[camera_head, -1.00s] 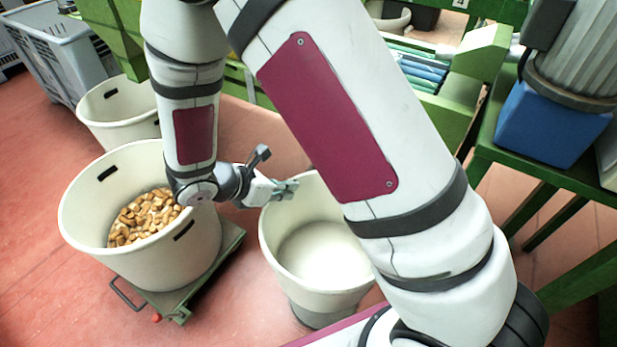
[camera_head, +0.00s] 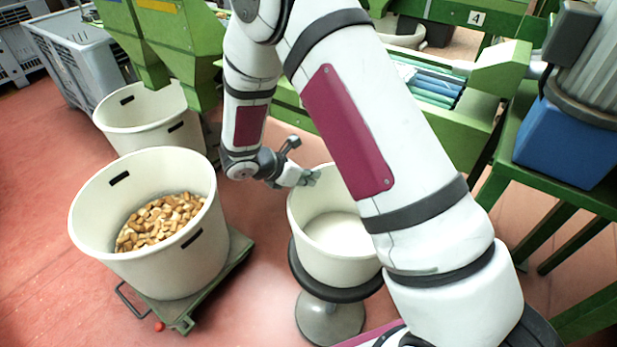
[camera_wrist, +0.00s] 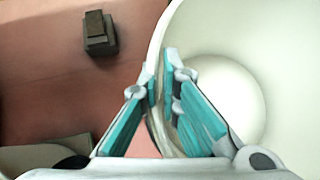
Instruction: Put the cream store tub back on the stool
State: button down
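The cream store tub (camera_head: 305,213) is upright on the dark round seat of the stool (camera_head: 330,318), or just above it; I cannot see for certain that they touch. Its inside looks empty, with a pale floor, and my arm hides its right side. My gripper (camera_head: 311,177) is at the tub's far left rim. In the wrist view, its teal fingers (camera_wrist: 161,88) are close together on either side of the rim, shut on it, with the tub's inside (camera_wrist: 220,95) to the right.
A larger cream tub of corks (camera_head: 160,222) stands on a green trolley (camera_head: 205,295) at left. Another cream tub (camera_head: 150,113) is behind it. Green machinery (camera_head: 500,68) and a green table with a blue block (camera_head: 563,135) stand at right. Red floor is open at front left.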

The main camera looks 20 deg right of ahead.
jog(key=shift+f, duration=0.2)
jog(key=c, duration=2.2)
grip_release()
jog(key=shift+f, duration=0.1)
jog(key=o, duration=0.4)
